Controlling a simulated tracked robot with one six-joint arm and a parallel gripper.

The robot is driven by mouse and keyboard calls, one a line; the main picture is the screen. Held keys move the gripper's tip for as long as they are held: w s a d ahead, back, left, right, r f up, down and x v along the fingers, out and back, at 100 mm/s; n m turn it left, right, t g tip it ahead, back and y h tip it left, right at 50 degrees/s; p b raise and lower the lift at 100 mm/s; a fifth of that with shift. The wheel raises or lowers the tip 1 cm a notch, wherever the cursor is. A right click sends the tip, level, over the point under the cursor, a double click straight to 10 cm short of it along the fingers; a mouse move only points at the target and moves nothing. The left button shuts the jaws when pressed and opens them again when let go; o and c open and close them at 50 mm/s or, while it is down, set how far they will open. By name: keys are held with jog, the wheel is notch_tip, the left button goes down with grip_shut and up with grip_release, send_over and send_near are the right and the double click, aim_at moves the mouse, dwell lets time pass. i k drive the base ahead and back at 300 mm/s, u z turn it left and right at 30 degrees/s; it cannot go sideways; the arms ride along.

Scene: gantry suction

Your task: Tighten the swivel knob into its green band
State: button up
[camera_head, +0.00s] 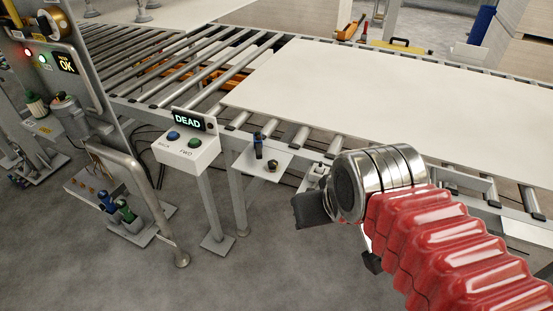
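I cannot single out the swivel knob or its green band for sure. A small plate (285,159) at the conveyor's near side carries a dark upright fitting with a blue part (258,146) and a low round dark piece (272,165). At the left, a grey post frame (91,75) has a round grey-topped fitting (66,101) and blue and green fittings (117,208) low down. My gripper (338,236) is at the right of centre, right of and nearer than the plate, apart from everything. Its silver wrist and red sleeve hide part of it, and its opening is unclear.
A pedestal box (187,155) with blue and green buttons and a display reading DEAD (188,121) stands left of the plate. A large pale board (400,95) lies on the roller conveyor (185,62). An OK display (66,63) is upper left. The foreground floor is open.

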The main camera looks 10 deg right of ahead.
aim_at(272, 164)
jog(key=u, duration=0.05)
jog(key=i, duration=1)
jog(key=z, duration=0.05)
